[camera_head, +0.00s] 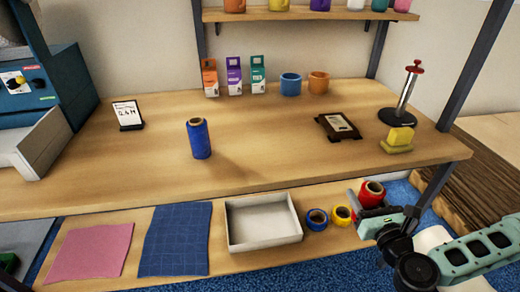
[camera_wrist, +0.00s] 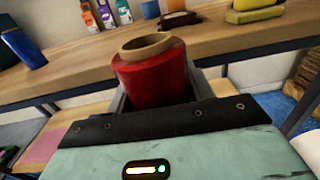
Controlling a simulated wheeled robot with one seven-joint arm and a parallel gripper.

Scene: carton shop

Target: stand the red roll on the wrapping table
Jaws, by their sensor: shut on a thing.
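The red roll (camera_head: 371,192) is a short cylinder with a cardboard core. My gripper (camera_head: 368,203) is shut on it and holds it roughly upright, in front of the table's right front edge. In the wrist view the red roll (camera_wrist: 152,75) fills the space between the fingers (camera_wrist: 158,98), its core opening facing up. The wrapping table (camera_head: 270,152) is a wooden top at the back. A blue roll (camera_head: 199,139) stands upright on it, left of the middle. The red roll's lower end is hidden by my gripper.
On the tabletop are a sign (camera_head: 128,115), several cartons and cups, a dark framed stand (camera_head: 338,127), yellow blocks (camera_head: 398,140) and a spindle (camera_head: 405,95). A lower shelf holds cloths, a white tray (camera_head: 262,220) and small rolls (camera_head: 317,219). The tabletop's front middle is clear.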

